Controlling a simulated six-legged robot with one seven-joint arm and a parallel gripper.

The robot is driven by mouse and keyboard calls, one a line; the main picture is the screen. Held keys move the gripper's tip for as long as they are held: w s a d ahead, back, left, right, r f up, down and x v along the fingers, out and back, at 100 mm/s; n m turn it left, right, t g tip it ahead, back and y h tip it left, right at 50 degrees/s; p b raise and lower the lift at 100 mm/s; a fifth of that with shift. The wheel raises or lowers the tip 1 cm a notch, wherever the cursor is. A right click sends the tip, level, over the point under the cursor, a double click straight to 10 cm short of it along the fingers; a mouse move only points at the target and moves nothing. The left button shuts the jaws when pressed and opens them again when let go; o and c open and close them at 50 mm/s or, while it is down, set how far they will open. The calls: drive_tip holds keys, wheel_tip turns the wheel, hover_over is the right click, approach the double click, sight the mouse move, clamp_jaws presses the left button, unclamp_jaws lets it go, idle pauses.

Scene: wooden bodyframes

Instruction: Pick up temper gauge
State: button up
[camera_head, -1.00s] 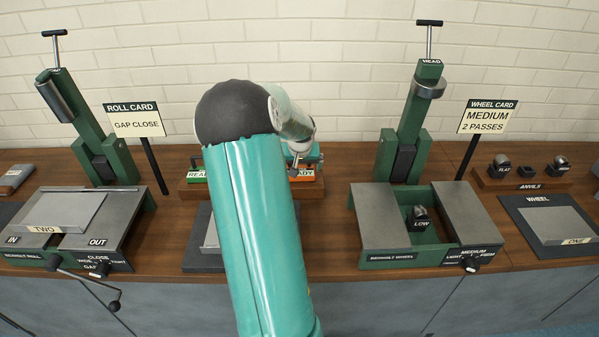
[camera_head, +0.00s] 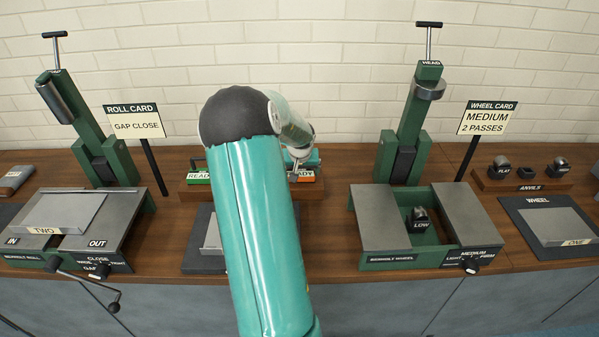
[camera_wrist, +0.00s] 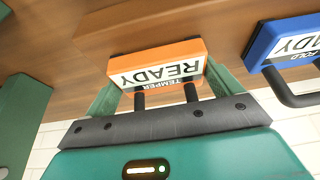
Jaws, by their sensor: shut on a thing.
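The temper gauge (camera_wrist: 160,66) is an orange block with a white plate reading READY and TEMPER, upside down in the wrist view. Its dark handle posts (camera_wrist: 139,100) run into my gripper (camera_wrist: 164,88). The green fingers stand on either side of the posts, and the jaws are shut on the handle. In the head view the orange gauge (camera_head: 307,177) shows just right of my teal arm, at the gauge row. My arm hides part of it there, and I cannot tell whether it is clear of its stand.
A blue fold gauge (camera_wrist: 285,42) with a dark handle is close beside it in the wrist view. A green READY gauge (camera_head: 198,177) sits left of my arm. The roll machine (camera_head: 75,230) and wheel machine (camera_head: 385,222) flank the area on the wooden bench.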

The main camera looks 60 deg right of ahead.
sight(299, 171)
drive_tip(key=shift+r, duration=0.45)
wheel_tip(299, 171, up, 2)
drive_tip(key=shift+r, duration=0.2)
drive_tip(key=s+a+r, duration=0.1)
drive_tip(key=a+r, duration=0.8)
drive_tip(key=a, duration=0.5)
drive_tip(key=shift+r, duration=0.2)
